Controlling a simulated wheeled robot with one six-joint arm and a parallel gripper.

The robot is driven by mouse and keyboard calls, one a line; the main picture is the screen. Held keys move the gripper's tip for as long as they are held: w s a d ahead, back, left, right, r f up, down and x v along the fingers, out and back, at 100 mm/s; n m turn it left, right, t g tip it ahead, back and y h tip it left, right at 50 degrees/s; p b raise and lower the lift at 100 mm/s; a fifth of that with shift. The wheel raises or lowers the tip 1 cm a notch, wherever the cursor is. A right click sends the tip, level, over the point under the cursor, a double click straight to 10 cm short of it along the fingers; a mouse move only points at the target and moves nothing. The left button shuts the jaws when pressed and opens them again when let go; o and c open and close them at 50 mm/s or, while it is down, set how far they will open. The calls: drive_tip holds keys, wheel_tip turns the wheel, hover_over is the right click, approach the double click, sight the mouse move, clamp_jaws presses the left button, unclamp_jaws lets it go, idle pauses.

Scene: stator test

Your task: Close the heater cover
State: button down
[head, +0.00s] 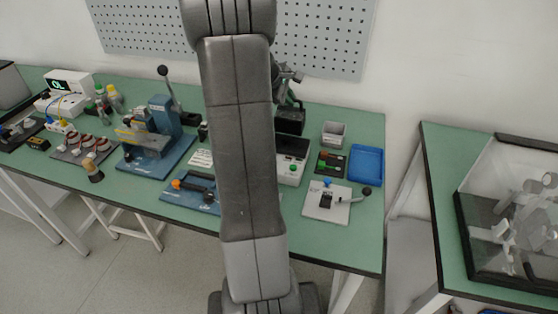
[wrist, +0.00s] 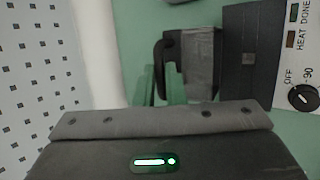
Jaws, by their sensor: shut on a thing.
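The heater (head: 292,160) is a white unit behind and right of my arm in the head view, partly hidden by it. Its dark top part (wrist: 250,55) and its panel with a HEAT/DONE label and a dial (wrist: 303,98) show in the wrist view. A dark grey cover (wrist: 199,65) lies next to the dark part, away from the panel; it appears open. A black curved handle (wrist: 164,50) is on the cover's left edge. My gripper (wrist: 162,75), with green fingers, is shut on this handle. My arm hides much of the gripper in the head view.
Right of the heater are a grey bin (head: 333,133), a blue tray (head: 366,163) and a white plate with a lever (head: 327,203). A blue press (head: 160,130) stands left. The pegboard wall (head: 325,40) is close behind.

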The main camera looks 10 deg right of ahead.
drive_tip(key=shift+s+a+r, duration=0.1)
drive_tip(key=shift+s+a, duration=0.05)
drive_tip(key=shift+s, duration=0.2)
drive_tip(key=s, duration=0.1)
drive_tip(key=s+a+b, duration=0.1)
drive_tip(key=s, duration=0.1)
drive_tip(key=shift+a+r, duration=0.1)
drive_tip(key=shift+r, duration=0.1)
drive_tip(key=s, duration=0.1)
drive_tip(key=s+b, duration=0.1)
drive_tip(key=a, duration=0.1)
drive_tip(key=shift+s+a+f+b, duration=0.1)
drive_tip(key=shift+s+f+b, duration=0.2)
drive_tip(key=shift+s, duration=0.1)
